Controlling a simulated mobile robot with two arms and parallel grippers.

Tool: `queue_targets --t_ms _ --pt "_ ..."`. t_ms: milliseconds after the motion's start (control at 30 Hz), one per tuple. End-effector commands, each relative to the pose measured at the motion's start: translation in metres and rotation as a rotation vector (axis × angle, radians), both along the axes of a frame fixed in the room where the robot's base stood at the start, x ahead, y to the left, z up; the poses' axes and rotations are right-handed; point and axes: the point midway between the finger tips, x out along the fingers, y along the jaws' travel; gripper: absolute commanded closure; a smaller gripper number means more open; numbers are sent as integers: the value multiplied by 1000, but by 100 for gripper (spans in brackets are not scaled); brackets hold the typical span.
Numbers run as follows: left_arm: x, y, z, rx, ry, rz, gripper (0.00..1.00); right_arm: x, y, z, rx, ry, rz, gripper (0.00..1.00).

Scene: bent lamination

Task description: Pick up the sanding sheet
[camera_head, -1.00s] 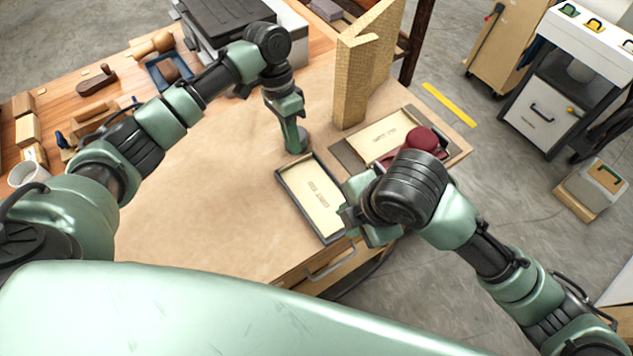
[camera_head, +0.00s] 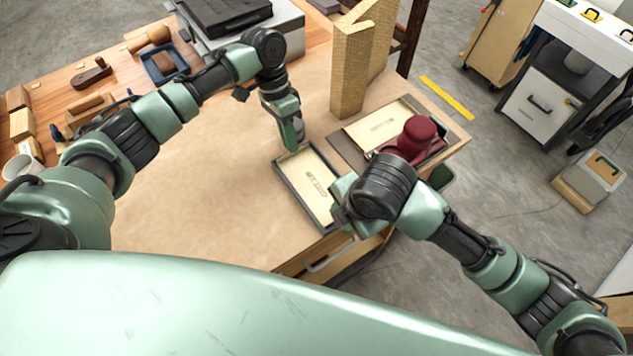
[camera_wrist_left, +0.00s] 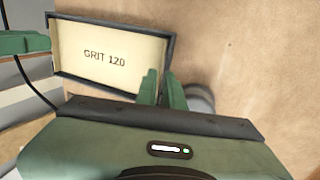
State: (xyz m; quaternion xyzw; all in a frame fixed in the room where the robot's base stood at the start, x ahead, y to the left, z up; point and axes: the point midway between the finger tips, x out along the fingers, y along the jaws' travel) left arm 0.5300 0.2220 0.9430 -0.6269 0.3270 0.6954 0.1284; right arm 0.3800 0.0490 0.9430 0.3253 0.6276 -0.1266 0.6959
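A cream sanding sheet marked "GRIT 120" (camera_wrist_left: 104,57) lies flat in a dark-rimmed tray (camera_wrist_left: 170,42). In the head view this sheet (camera_head: 306,180) and its tray (camera_head: 280,178) are at the table's front edge. My left gripper (camera_head: 294,147) points down at the tray's far edge. In the left wrist view its two fingers (camera_wrist_left: 161,86) stand upright with a narrow gap and nothing seen between them. My right gripper (camera_head: 342,208) is by the tray's near right side; its hand hides its fingertips.
A second cream sheet (camera_head: 379,126) lies in another tray right of the first, beside a dark red sander (camera_head: 416,139). A wooden form (camera_head: 350,70) stands behind. A grey round thing (camera_wrist_left: 201,97) is close to the left fingers. The table's left middle is clear.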

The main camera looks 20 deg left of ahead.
Motion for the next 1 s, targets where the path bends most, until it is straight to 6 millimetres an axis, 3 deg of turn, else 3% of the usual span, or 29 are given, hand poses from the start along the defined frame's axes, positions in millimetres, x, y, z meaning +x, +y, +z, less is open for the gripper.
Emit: queue_targets --t_ms 167,467,533,600,1000 --pt "-3 -3 -13 0 0 0 91 3 3 -13 0 -1 -1 71" --pt "-3 -4 -15 0 0 -1 91 3 4 -15 1 -1 0 71" --pt "-3 -4 -15 0 0 -1 100 3 4 -15 1 -1 0 85" --pt "-3 -4 -15 0 0 -1 100 3 4 -15 1 -1 0 100" --pt "-2 -3 -15 1 -2 0 100 2 4 -15 -1 0 1 100"
